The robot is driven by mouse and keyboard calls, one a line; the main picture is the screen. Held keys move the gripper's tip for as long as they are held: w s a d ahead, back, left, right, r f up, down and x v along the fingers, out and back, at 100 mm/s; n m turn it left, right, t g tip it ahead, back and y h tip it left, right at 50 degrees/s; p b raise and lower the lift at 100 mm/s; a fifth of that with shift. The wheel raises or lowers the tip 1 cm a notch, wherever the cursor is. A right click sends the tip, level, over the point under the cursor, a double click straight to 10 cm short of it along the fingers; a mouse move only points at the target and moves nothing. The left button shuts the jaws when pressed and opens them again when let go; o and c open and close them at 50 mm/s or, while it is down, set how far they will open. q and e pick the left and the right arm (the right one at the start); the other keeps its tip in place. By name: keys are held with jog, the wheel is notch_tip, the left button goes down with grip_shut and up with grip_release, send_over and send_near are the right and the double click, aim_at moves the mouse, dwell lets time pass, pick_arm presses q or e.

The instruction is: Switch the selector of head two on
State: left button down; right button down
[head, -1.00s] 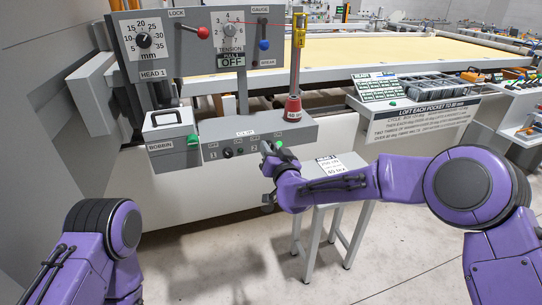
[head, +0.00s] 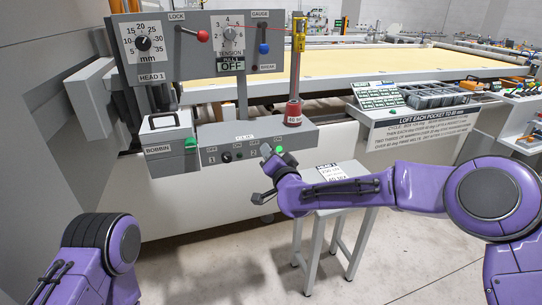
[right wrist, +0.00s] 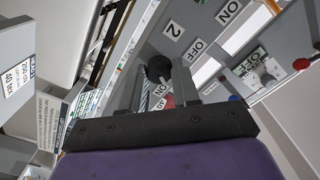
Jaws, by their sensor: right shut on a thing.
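The selector of head two is a black round knob (right wrist: 157,67) in the right wrist view, on a grey panel beside a "2" label and an OFF label. My right gripper (right wrist: 163,82) has its fingers on both sides of this knob and is shut on it. An ON label shows partly between the fingers. Which way the knob points is hard to tell. In the head view my right gripper (head: 264,172) is at the front of the grey control box (head: 290,137), and my wrist hides the knob. My left arm shows at lower left; its gripper is out of view.
Another black knob (head: 227,157) is at the left of the box. A green button (head: 279,150) is close to my right wrist. A small stand (head: 335,190) is below my right forearm.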

jog(key=shift+f, duration=0.1)
jog(key=c, duration=0.8)
grip_release()
jog(key=b+v, duration=0.3)
jog(key=v, duration=0.7)
jog(key=shift+s, duration=0.3)
